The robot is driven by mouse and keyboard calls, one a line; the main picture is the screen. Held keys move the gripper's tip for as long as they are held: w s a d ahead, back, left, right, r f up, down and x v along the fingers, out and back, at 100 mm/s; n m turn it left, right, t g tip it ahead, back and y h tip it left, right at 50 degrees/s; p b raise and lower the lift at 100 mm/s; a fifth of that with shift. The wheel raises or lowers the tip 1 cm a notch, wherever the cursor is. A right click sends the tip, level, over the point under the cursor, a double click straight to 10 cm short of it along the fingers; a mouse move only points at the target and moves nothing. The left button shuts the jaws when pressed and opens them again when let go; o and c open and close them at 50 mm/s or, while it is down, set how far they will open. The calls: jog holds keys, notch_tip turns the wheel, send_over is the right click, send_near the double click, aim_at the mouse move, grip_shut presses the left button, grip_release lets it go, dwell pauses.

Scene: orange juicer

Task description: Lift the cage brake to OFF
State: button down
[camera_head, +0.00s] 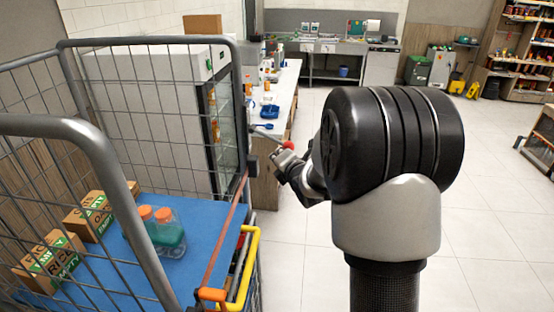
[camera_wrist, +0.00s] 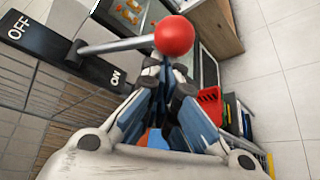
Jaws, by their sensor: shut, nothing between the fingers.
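The cage brake is a lever with a red ball knob (camera_wrist: 174,36) on a grey rod (camera_wrist: 115,45). The rod comes out near the middle of a dark plate (camera_wrist: 48,45) marked OFF at its upper left end and ON at its lower right end. In the head view the red knob (camera_head: 288,145) shows small beside the cage's far right corner post. My gripper (camera_wrist: 165,70) is shut and empty, its fingertips close by the knob. I cannot tell whether they touch it. My gripper also shows in the head view (camera_head: 281,158), partly hidden by my arm.
The wire cage (camera_head: 240,95) has a blue deck (camera_head: 205,215) bearing boxes (camera_head: 52,258) and orange-capped jugs (camera_head: 165,235). A yellow handle (camera_head: 250,265) is at its right side. A white counter (camera_head: 280,100) and a glass-door fridge (camera_head: 222,120) stand beyond.

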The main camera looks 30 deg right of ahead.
notch_tip(320, 180, up, 10)
jog(key=s+d+n+g+h+b, duration=0.1)
jog(key=n+g+h+b, duration=0.3)
jog(key=n, duration=0.1)
jog(key=shift+d+n, duration=0.3)
jog(key=shift+n, duration=0.1)
dwell(0.6)
jog(key=shift+a, duration=0.1)
